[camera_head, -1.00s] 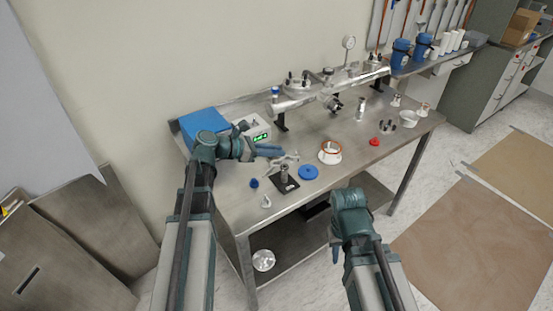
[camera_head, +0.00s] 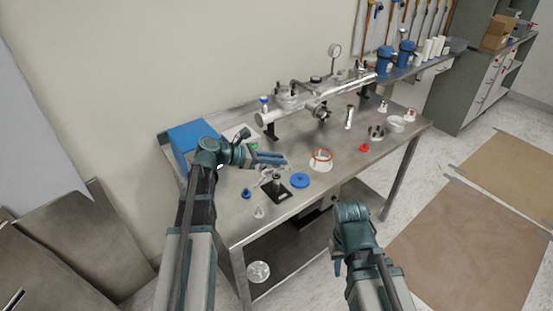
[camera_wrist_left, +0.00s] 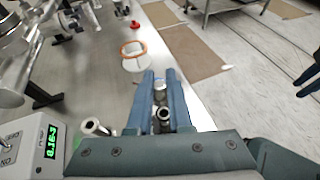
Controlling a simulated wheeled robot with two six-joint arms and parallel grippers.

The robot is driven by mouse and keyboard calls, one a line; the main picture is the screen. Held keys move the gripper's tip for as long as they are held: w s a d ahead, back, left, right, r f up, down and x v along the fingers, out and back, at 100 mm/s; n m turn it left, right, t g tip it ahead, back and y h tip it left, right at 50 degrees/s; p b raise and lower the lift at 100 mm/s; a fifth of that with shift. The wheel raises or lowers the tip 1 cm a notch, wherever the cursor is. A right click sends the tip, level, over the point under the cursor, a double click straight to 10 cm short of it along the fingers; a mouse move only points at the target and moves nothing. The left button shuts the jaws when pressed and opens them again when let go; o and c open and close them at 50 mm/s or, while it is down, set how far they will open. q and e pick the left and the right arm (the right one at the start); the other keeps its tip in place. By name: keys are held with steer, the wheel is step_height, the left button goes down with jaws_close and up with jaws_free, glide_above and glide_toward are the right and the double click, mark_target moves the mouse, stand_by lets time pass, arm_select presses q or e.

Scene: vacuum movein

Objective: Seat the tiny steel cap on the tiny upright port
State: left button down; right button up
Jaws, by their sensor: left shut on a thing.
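The upright port (camera_head: 277,183) is a short steel post on a small black base plate on the steel bench. My left gripper (camera_head: 284,161) is just above and beside its top, fingers pointing right. In the left wrist view its two blue fingers (camera_wrist_left: 160,78) are close together around a small bright steel piece (camera_wrist_left: 160,88), seemingly the cap. A round steel opening (camera_wrist_left: 163,114) shows below, between the fingers; I cannot tell whether it is the port or whether cap and port touch. My right gripper (camera_head: 337,264) hangs low in front of the bench, its jaw gap not visible.
A blue disc (camera_head: 300,180), an orange-rimmed white flange (camera_head: 321,160) and a small blue knob (camera_head: 246,193) lie near the port. The display box (camera_wrist_left: 35,143) stands close to my left gripper. A steel manifold (camera_head: 310,103) runs along the back. The bench's front edge is mostly clear.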

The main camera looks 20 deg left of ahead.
arm_select(q)
steer(key=shift+f+b, duration=1.4)
steer(key=shift+f, duration=0.4)
steer(key=shift+f+b, duration=0.55)
stand_by(0.4)
stand_by(0.3)
steer(key=c, duration=0.8)
jaws_free()
steer(key=shift+o, duration=0.2)
steer(key=shift+a+r, duration=0.1)
steer(key=p+v, duration=0.5)
steer(key=v, duration=0.8)
steer(key=shift+s+a+r, duration=0.2)
steer(key=shift+s, duration=0.05)
